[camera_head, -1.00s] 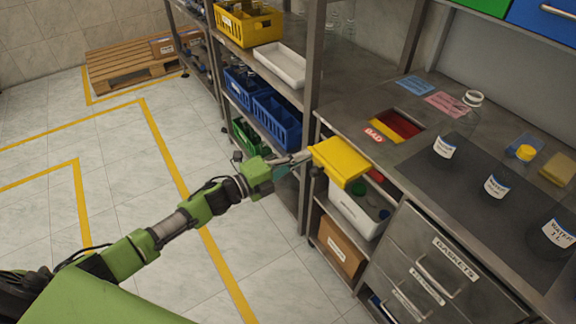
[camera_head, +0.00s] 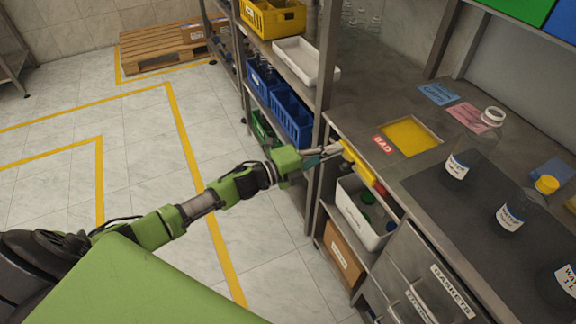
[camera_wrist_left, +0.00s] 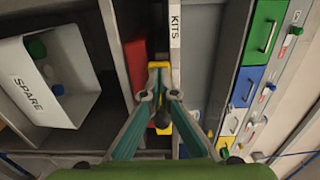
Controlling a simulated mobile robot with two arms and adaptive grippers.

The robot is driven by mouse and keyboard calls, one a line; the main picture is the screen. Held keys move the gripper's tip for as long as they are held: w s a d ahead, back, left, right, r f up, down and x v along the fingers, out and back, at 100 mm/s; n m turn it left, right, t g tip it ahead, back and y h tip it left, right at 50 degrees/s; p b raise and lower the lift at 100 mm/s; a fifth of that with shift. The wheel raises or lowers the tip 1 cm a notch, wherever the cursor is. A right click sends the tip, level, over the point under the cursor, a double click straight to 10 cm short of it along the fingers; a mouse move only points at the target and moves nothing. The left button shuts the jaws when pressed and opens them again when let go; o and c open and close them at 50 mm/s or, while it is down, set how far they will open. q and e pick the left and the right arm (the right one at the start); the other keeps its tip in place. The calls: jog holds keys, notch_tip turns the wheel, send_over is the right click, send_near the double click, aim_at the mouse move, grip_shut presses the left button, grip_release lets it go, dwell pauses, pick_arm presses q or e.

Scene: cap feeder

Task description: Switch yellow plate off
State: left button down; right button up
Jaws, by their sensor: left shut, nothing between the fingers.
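The yellow plate (camera_head: 410,137) fills the square opening in the bench top, beside the red BAD label (camera_head: 382,143). Its yellow front end (camera_head: 357,163) sticks out a little at the bench's front edge, and it shows in the left wrist view as a yellow piece (camera_wrist_left: 158,68). My left gripper (camera_head: 338,150) is shut and empty, with its fingertips at this front end. In the left wrist view the fingertips (camera_wrist_left: 158,97) lie right at the yellow piece; whether they touch cannot be told. My right gripper is out of view.
A red part (camera_head: 381,189) shows beside the yellow front end. Below stands a white SPARE bin (camera_head: 358,217) on a shelf. Bottles (camera_head: 462,160) stand on the bench's right. Shelving with blue crates (camera_head: 291,118) is close behind my left gripper. The floor at left is clear.

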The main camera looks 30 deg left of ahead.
pick_arm(q)
jog(key=v, duration=1.2)
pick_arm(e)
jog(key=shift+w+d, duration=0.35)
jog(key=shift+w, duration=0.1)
